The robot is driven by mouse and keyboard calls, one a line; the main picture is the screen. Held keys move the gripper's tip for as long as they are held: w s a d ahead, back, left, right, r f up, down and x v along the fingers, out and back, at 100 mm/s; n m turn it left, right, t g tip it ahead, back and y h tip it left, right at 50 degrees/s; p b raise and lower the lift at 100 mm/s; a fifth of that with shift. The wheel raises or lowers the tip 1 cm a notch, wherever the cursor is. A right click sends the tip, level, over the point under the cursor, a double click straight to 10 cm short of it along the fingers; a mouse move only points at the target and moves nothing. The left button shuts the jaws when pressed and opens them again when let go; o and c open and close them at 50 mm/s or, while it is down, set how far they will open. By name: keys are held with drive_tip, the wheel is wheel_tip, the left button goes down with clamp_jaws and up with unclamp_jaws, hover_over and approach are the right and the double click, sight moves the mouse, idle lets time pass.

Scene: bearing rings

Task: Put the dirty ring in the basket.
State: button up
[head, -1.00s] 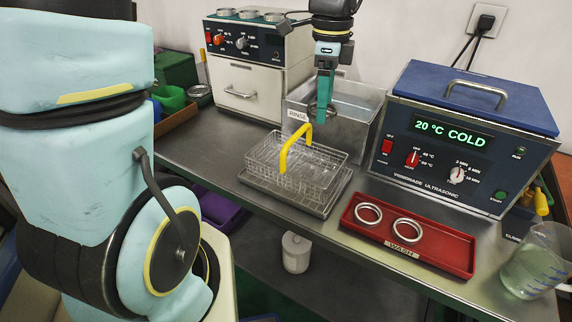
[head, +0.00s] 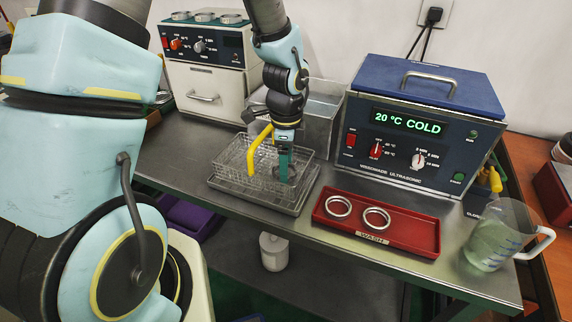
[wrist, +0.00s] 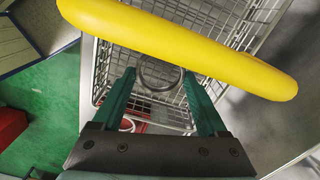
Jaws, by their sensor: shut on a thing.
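The wire basket (head: 232,168) stands on a metal drip tray and has a yellow handle (head: 257,150) arching over it. My gripper (head: 284,178) points down at the right part of the basket, its teal fingers low, at about the wire rim. It is shut on a dark grey ring, the dirty ring (wrist: 158,84), which shows between the fingertips in the wrist view. The yellow handle (wrist: 180,42) crosses close to the wrist camera and hides part of the basket (wrist: 205,65). I cannot tell whether the ring touches the basket floor.
A red WASH tray (head: 410,236) with two shiny rings (head: 338,207) lies to the right. The ultrasonic cleaner (head: 420,140) stands behind it, and a beaker (head: 492,240) stands at the right. A rinse tank (head: 322,110) is behind the basket.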

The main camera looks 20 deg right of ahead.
drive_tip(key=shift+f, duration=0.2)
drive_tip(key=shift+f, duration=0.15)
drive_tip(key=o, duration=1.2)
drive_tip(key=shift+o, duration=0.2)
drive_tip(key=shift+r, duration=0.2)
wheel_tip(320, 180, up, 12)
drive_tip(key=b, duration=0.1)
drive_tip(key=w+a+n+t, duration=0.1)
drive_tip(key=a+n, duration=2.1)
drive_tip(key=a, duration=0.3)
drive_tip(key=shift+w+a+n+t, duration=0.25)
drive_tip(key=shift+a+n+t, duration=0.05)
